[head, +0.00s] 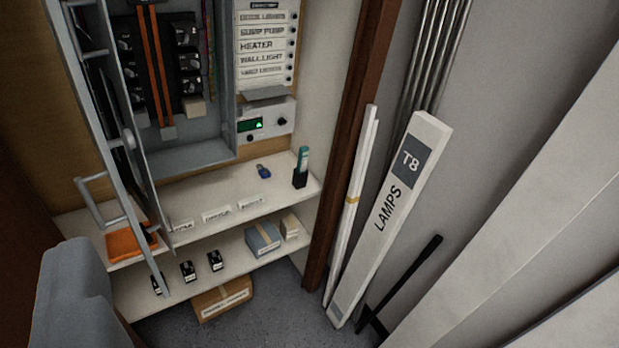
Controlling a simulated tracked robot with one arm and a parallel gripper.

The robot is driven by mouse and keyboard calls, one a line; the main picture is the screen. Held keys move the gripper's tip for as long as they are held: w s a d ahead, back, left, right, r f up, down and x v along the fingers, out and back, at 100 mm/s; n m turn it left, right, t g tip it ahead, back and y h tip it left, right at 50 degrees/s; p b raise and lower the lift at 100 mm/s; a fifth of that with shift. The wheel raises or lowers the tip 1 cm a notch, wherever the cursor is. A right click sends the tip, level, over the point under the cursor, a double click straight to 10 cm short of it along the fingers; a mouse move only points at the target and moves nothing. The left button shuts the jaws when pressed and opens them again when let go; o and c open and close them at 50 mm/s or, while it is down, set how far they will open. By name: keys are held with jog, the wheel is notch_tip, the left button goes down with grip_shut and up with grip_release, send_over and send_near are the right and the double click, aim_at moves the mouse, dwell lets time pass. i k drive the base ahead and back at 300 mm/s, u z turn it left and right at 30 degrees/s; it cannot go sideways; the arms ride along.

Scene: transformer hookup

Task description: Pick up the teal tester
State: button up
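The teal tester (303,158) stands upright in a small black holder (299,179) at the right end of the upper shelf. Its lower part is hidden in the holder. My gripper's fingers do not show in the head view, so I cannot see whether it is open or shut.
A small blue object (263,171) lies left of the holder on the upper shelf (185,250). The open panel door (120,140) stands at left. A LAMPS box (385,225) and white tubes (350,210) lean at right. The shelf around the holder is mostly clear.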

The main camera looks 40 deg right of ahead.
aim_at(303, 153)
jog(key=z, duration=1.1)
jog(key=i, duration=2.2)
jog(key=u, duration=0.7)
